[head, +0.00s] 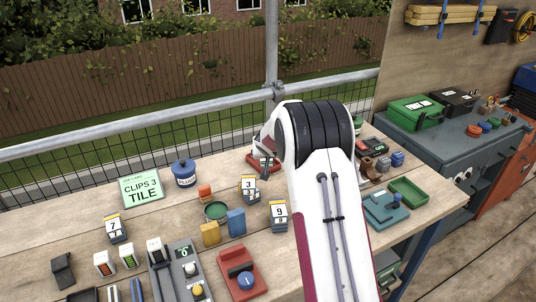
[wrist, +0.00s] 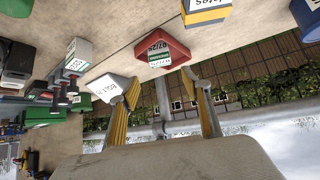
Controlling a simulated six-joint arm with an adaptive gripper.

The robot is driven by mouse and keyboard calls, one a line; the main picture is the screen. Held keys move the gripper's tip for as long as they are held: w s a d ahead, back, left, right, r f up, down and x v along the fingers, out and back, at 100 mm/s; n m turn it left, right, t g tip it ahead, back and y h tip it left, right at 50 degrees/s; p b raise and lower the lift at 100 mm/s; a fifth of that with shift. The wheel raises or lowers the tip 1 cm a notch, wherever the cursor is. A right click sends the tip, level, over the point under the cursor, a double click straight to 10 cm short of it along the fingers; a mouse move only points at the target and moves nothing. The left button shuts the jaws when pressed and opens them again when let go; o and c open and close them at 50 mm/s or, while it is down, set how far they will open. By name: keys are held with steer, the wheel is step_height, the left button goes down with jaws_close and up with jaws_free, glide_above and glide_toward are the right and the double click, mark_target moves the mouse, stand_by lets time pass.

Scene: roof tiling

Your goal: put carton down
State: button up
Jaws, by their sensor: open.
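My gripper (wrist: 164,82) is open in the wrist view, its two yellow-padded fingers spread apart. Nothing shows gripped between the fingers. In the head view my white arm covers most of the gripper and hides the carton's base or surroundings.
A yellow-and-white box (wrist: 206,12) is near the wrist view's top. On the bench are number blocks 7 (head: 115,228), 3 (head: 249,188) and 9 (head: 278,215), a blue pot (head: 185,173), a green sign (head: 142,190) and a green tray (head: 408,192). Bare wood shows between them.

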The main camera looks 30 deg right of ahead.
steer(key=shift+s+a+r, duration=0.2)
steer(key=shift+s+r, duration=0.3)
steer(key=shift+r, duration=0.1)
stand_by(0.5)
steer(key=s+a+r+n+g, duration=0.1)
steer(key=s+a+r, duration=0.4)
steer(key=s+r, duration=0.5)
steer(key=s+a+r, duration=0.5)
steer(key=s+r, duration=0.3)
steer(key=s, duration=0.3)
steer(key=s+a+n+y, duration=0.1)
steer(key=s+a, duration=0.3)
steer(key=s, duration=0.5)
steer(key=s+a+f+n+g+y, duration=0.1)
steer(key=s+a, duration=0.2)
steer(key=s, duration=0.7)
steer(key=s+a+f+n+y, duration=0.1)
steer(key=s+a, duration=0.3)
steer(key=s, duration=0.5)
steer(key=shift+s+a+f+n+g+y, duration=0.2)
steer(key=shift+s+a+n+g+y, duration=0.1)
steer(key=shift+s+a, duration=0.1)
